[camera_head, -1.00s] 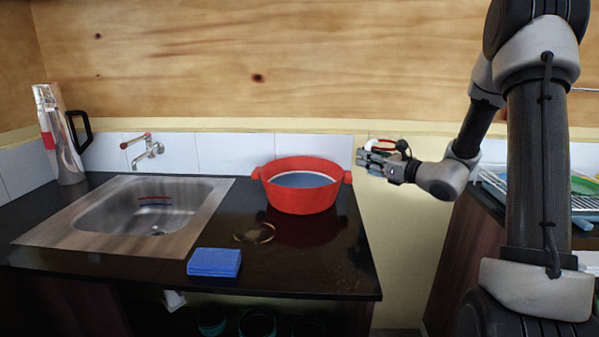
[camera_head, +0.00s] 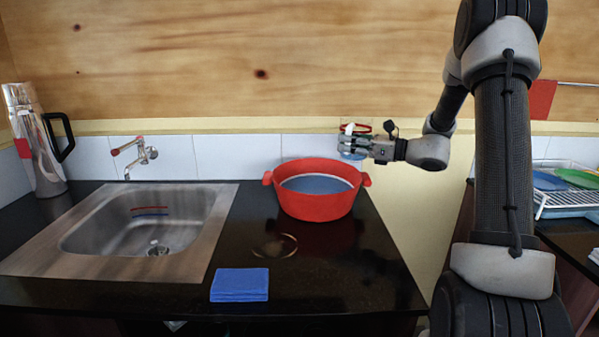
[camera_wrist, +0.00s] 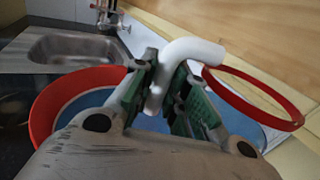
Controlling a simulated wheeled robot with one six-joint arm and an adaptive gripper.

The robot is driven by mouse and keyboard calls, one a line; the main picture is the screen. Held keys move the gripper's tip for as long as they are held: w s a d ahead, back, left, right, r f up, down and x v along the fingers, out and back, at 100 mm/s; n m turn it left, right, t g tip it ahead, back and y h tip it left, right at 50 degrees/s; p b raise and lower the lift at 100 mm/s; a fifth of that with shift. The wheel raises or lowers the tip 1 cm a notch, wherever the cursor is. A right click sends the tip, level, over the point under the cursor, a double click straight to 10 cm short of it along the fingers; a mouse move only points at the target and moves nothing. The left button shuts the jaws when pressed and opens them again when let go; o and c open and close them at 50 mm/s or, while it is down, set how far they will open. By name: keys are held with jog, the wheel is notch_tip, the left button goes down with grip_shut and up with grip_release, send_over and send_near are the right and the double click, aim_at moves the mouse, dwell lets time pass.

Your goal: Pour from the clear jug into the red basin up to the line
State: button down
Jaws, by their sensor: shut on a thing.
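The red basin (camera_head: 318,206) stands on the dark counter right of the sink, with blue liquid inside below a pale band on its inner wall. It also shows in the wrist view (camera_wrist: 50,105), partly hidden by my gripper. The clear jug (camera_head: 357,127) has a red rim and a white handle, and bluish contents show low in it. My gripper (camera_head: 348,142) is shut on the handle and holds the jug above and behind the basin's right side. In the wrist view, the jug's red rim (camera_wrist: 296,124) is right of my gripper (camera_wrist: 165,92). The jug looks roughly upright; no stream shows.
The sink (camera_head: 145,225) with a wall tap (camera_head: 140,155) is at left. A tall metal flask (camera_head: 38,140) stands at the back left. A blue cloth (camera_head: 239,285) lies in front of the basin. A dish rack (camera_head: 575,200) is at far right. The tiled wall is close behind.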

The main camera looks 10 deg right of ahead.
jog(key=shift+w+a+r, duration=0.1)
jog(key=shift+w+a, duration=0.15)
jog(key=shift+w+d, duration=0.1)
jog(key=shift+d, duration=0.05)
